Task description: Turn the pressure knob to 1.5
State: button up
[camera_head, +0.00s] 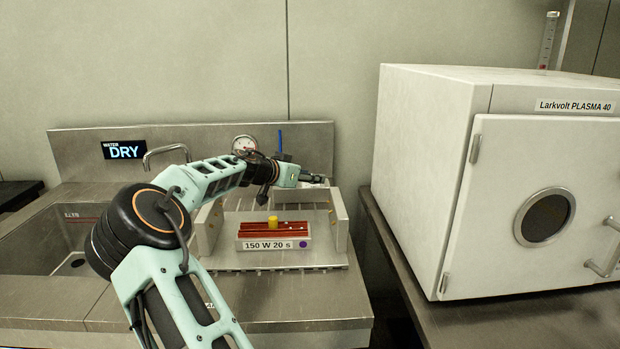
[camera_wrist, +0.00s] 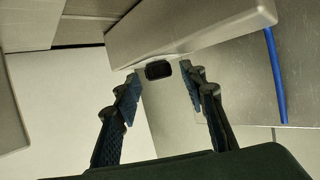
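A small black knob (camera_wrist: 158,70) shows in the wrist view, at the edge of a grey metal block. I take it for the pressure knob; no marking on it is legible. My gripper (camera_wrist: 159,80) is open, with a dark finger on each side of the knob and visible gaps between. How deep the fingers reach around it I cannot tell. In the head view my gripper (camera_head: 316,179) is small and dark at the right of the metal fixture, and the knob cannot be made out. A round white pressure gauge (camera_head: 243,145) stands behind my arm; its reading is too small to tell.
A blue tube (camera_head: 280,141) rises behind my wrist and also shows in the wrist view (camera_wrist: 275,75). A labelled holder (camera_head: 274,244) with red strips and a yellow cylinder (camera_head: 273,222) sits below my arm. A white plasma machine (camera_head: 430,150) stands at the right.

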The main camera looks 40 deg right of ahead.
jog(key=shift+d, duration=0.15)
grip_shut()
jog(key=shift+f, duration=0.1)
jog(key=shift+f+b, duration=0.1)
jog(key=shift+b, duration=0.35)
